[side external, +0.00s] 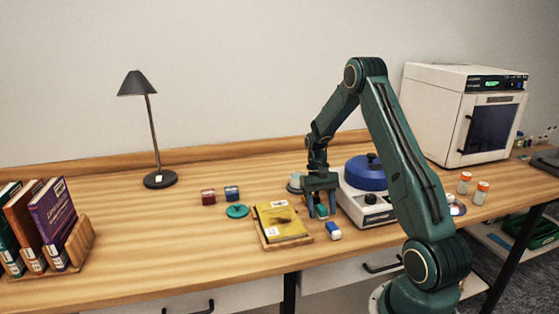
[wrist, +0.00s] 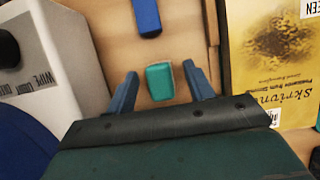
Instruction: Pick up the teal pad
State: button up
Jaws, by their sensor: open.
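The teal pad (wrist: 159,81) is a small block with rounded corners lying on the wooden table. In the wrist view it sits between the two blue fingertips of my gripper (wrist: 160,72), with a gap on each side, nearer the left finger. In the side view the teal pad (side external: 322,211) is partly hidden by my gripper (side external: 320,206), which points down at it. My gripper is open and holds nothing. I cannot tell exactly how far down the fingertips reach beside the pad.
A yellow book (side external: 279,221) on a wooden tray lies close on the left, and a white machine with a blue lid (side external: 366,173) stands close on the right. A blue-and-white block (side external: 333,231) lies just in front.

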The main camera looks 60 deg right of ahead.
aim_at(324, 210)
jog(key=c, duration=1.1)
jog(key=shift+r, duration=0.1)
notch_tip(324, 210, up, 20)
jog(key=shift+f, duration=0.1)
dwell(0.3)
dwell(0.4)
jog(key=o, duration=0.4)
jog(key=shift+c, duration=1.4)
notch_tip(324, 210, down, 16)
jog(key=shift+f, duration=0.1)
